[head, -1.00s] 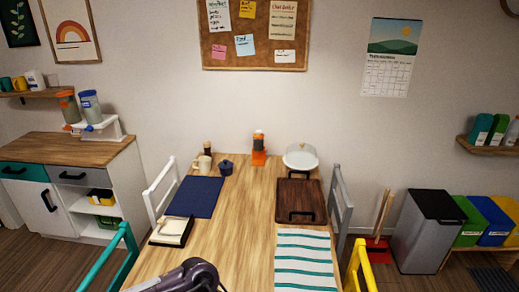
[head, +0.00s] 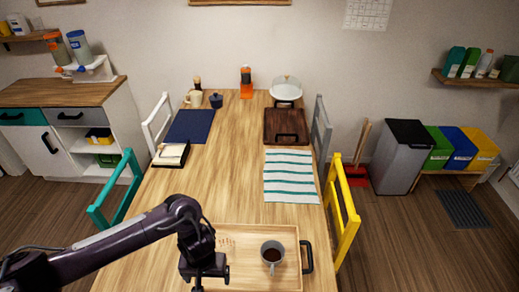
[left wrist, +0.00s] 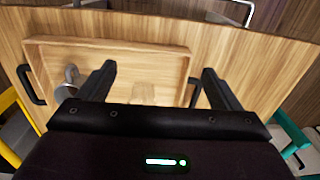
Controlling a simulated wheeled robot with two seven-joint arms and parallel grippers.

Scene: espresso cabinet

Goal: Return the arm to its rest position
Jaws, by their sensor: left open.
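My right gripper is out of view.
The wooden table (head: 225,150) is clear in its middle. A striped cloth (head: 290,177), a dark board (head: 285,126) and a blue mat (head: 192,127) lie farther back. A teal chair (head: 117,190) and a yellow chair (head: 343,210) flank the table.

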